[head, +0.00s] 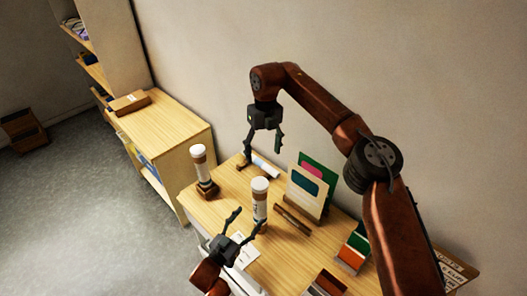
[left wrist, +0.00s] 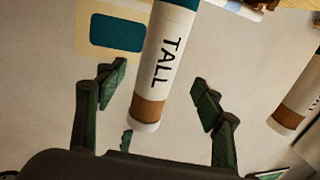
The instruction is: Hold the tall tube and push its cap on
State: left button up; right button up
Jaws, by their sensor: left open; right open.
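The tall tube (head: 260,203) stands upright on the table, white with brown bands and a white top end. In the left wrist view the tube (left wrist: 172,45) bears the word TALL and shows between my open fingers, apart from them as far as I can tell. My left gripper (head: 246,220) is open, just in front of the tube, and also shows in the left wrist view (left wrist: 158,86). My right gripper (head: 263,150) is open and empty above the table's back edge. Whether the white end is a separate cap, seated or loose, I cannot tell.
A second tube (head: 199,160) stands in a dark wooden base to the left. A white and blue cylinder (head: 265,165) lies below my right gripper. Upright cards (head: 305,190) and a brown bar (head: 292,219) stand or lie to the right. A white paper (head: 245,250) lies in front.

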pick_arm(q)
jog(key=v, duration=0.3)
jog(key=shift+s+a, duration=0.15)
jog(key=shift+s, duration=0.15)
dwell(0.3)
